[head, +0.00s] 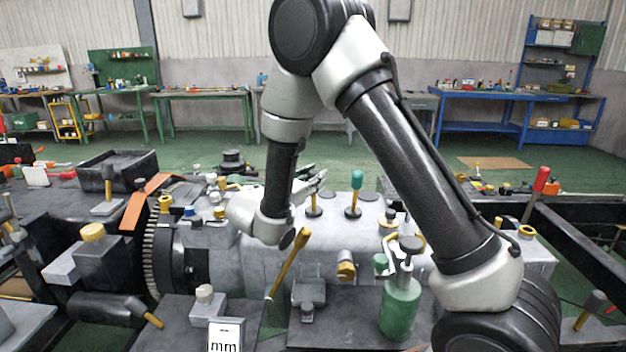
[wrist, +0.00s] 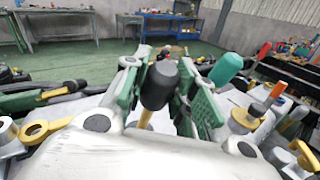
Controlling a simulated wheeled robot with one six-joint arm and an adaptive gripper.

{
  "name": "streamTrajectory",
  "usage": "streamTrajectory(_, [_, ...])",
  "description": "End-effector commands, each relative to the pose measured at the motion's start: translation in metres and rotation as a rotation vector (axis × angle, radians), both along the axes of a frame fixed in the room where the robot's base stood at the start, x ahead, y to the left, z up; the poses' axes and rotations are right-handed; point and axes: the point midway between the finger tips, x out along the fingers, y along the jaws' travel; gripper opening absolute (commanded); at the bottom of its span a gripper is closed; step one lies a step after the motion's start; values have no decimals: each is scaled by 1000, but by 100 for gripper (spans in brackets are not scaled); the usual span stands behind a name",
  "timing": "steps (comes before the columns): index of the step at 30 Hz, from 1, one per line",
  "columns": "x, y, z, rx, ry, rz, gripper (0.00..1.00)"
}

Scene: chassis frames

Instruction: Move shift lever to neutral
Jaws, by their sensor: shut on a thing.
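A lever with a black knob and yellow shaft (wrist: 158,85) stands between the green-padded fingers of my gripper (wrist: 165,70) in the wrist view. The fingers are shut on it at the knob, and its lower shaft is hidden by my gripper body. In the head view my gripper (head: 316,181) reaches right from the wrist over the grey housing (head: 330,228), at the black-knobbed lever (head: 314,207). A second lever with a teal knob (head: 356,180) stands just right of it, and also shows right of the fingers in the wrist view (wrist: 226,69). Neither lever carries a readable label.
A long yellow handle (head: 290,262) leans up in front of the housing. A green canister (head: 400,308) stands at front right. A toothed ring (head: 152,255) and an orange plate (head: 140,203) are at left. Workbenches line the back wall, with open green floor before them.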

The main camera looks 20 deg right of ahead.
Motion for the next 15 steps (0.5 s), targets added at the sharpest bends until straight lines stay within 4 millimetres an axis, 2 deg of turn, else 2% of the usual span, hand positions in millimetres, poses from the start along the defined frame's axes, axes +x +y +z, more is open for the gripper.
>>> streamTrajectory(9, [37, -13, 8, 90, 262, -1, 0])
streamTrajectory(15, [42, -14, 7, 100, 307, 2, 0])
